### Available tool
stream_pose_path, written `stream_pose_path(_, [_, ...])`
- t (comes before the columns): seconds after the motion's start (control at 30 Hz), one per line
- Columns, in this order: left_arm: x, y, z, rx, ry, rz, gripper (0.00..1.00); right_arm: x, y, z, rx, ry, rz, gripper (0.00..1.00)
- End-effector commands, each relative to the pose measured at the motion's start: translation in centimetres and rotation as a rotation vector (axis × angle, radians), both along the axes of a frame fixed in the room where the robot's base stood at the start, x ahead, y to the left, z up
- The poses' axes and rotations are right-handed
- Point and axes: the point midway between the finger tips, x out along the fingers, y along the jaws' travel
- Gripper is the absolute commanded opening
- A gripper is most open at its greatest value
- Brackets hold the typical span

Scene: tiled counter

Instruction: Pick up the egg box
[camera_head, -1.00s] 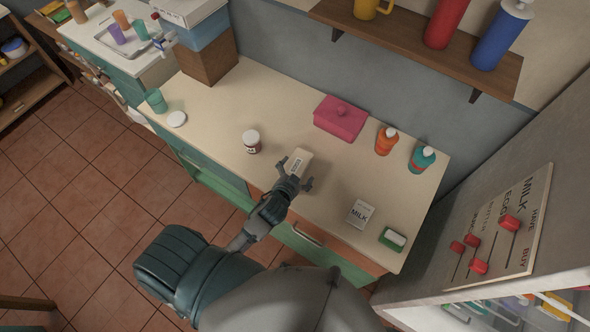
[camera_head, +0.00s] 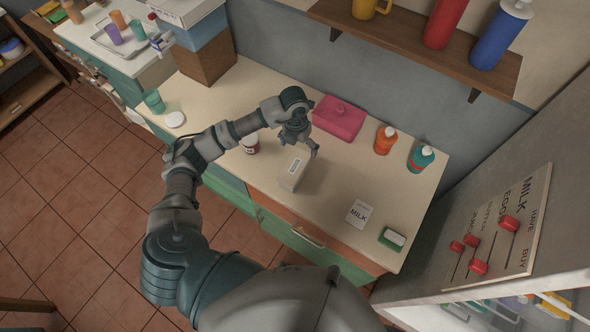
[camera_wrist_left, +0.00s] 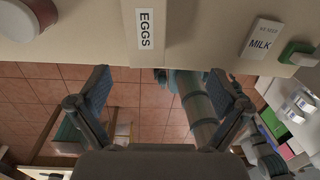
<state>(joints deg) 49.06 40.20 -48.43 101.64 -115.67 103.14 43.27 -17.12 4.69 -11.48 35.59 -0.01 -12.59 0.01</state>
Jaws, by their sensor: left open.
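The egg box (camera_head: 290,181) is a pale carton with a white label, standing on the counter near its front edge in the head view. In the left wrist view its EGGS label (camera_wrist_left: 146,30) shows at the top. My left gripper (camera_head: 299,145) is open and empty, just beyond the far side of the box in the head view, with its arm arching over from the left. In the wrist view the two fingers (camera_wrist_left: 160,80) are spread wide with nothing between them. I cannot tell whether a finger touches the box. My right gripper is in neither view.
A jar (camera_head: 250,146) stands left of the box, partly behind my arm. A pink lidded dish (camera_head: 339,118) lies beyond it. Counter between box and milk is clear.

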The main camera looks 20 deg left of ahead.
Motion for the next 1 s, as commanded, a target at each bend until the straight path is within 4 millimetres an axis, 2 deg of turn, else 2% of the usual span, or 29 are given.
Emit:
stream_pose_path(0.03, [0.2,1.0,0.2,0.04,0.002,0.016,1.0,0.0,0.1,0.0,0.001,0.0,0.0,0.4])
stream_pose_path(0.13, [0.1,1.8,-0.6,0.075,0.01,0.028,1.0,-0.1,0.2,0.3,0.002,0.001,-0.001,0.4])
stream_pose_path(0.53, [0.0,1.7,-9.6,0.073,0.012,0.026,1.0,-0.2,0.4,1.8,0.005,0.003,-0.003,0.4])
stream_pose_path(0.63, [0.1,1.7,-10.9,0.071,0.009,0.025,1.0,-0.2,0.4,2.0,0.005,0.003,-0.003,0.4])
stream_pose_path(0.87, [0.2,1.6,-12.8,0.069,0.009,0.025,1.0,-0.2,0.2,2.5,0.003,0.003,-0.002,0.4])
stream_pose_path(1.0, [0.4,1.5,-15.1,0.069,0.01,0.025,1.0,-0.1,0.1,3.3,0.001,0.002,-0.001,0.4])
